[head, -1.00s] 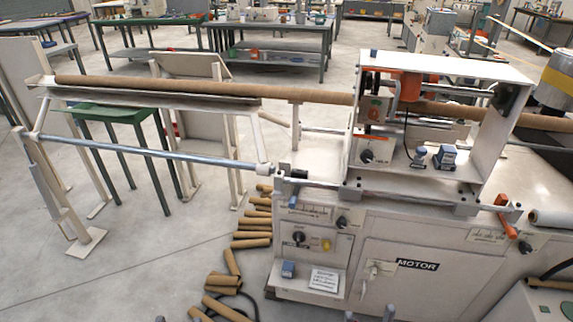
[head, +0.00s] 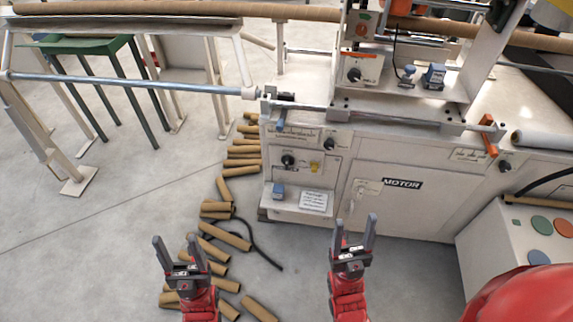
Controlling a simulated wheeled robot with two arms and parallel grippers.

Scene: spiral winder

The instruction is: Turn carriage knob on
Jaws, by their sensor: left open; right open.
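The carriage (head: 400,92) of the spiral winder is a white frame at the upper middle of the head view. A black knob (head: 354,74) sits on its small white panel with an orange strip. The knob's exact pointer direction is too small to tell. My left gripper (head: 176,248) is open and empty at the lower left, over the floor and cardboard tubes. My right gripper (head: 354,232) is open and empty in front of the machine's lower front, well below the knob. Neither touches anything.
Another black knob (head: 288,160) and a yellow button (head: 315,167) are on the front panel. Black handles and an orange lever (head: 490,146) stick out along the front. Cardboard tubes (head: 224,236) lie on the floor at left. A button console (head: 515,245) stands at right.

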